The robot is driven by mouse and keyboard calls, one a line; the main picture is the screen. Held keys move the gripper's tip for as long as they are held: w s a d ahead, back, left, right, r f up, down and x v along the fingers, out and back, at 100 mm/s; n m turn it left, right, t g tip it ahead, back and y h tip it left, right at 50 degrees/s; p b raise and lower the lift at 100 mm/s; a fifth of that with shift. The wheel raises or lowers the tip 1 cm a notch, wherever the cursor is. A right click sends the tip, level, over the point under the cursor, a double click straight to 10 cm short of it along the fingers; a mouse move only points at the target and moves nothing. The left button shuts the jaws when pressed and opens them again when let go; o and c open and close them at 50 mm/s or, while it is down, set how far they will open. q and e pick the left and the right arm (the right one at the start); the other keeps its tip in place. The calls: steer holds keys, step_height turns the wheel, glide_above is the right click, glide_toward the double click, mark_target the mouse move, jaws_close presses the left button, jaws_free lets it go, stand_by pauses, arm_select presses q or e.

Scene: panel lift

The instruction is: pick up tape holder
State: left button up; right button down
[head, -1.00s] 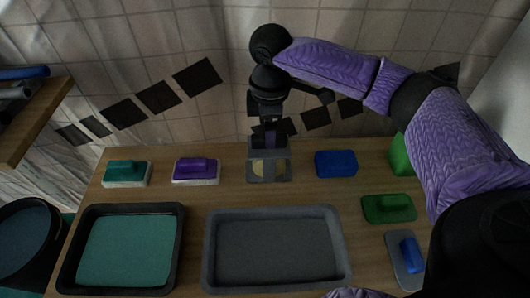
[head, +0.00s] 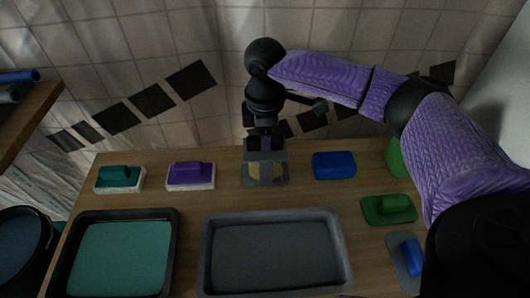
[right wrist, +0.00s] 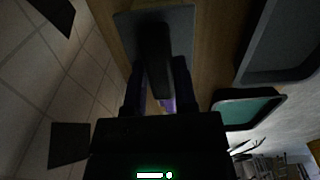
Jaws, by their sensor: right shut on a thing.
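The tape holder (head: 265,174) is a grey piece with a dull yellow patch, at the back middle of the wooden table in the head view. My right gripper (head: 265,143) is directly above it, pointing down, its fingers shut on the holder's upper part. In the right wrist view a dark upright handle stands between the fingers (right wrist: 158,70), with a grey plate (right wrist: 187,22) around it. I cannot tell whether the holder still touches the table. My left gripper is not in view.
A purple-topped block (head: 190,176) and a teal-topped block (head: 119,179) stand left of the holder, a blue block (head: 334,165) right. A grey tray (head: 208,255) and a black-rimmed teal tray (head: 176,250) lie in front. Green and blue-handled floats (head: 372,210) (head: 400,270) are at right.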

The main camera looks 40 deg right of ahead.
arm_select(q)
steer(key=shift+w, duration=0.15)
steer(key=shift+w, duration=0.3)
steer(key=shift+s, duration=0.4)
arm_select(e)
step_height(320, 180, up, 10)
steer(key=p, duration=0.5)
steer(key=shift+f, duration=0.2)
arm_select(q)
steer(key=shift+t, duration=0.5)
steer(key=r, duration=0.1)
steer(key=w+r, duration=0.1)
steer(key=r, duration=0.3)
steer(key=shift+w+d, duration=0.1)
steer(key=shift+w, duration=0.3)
arm_select(e)
steer(key=shift+r, duration=0.25)
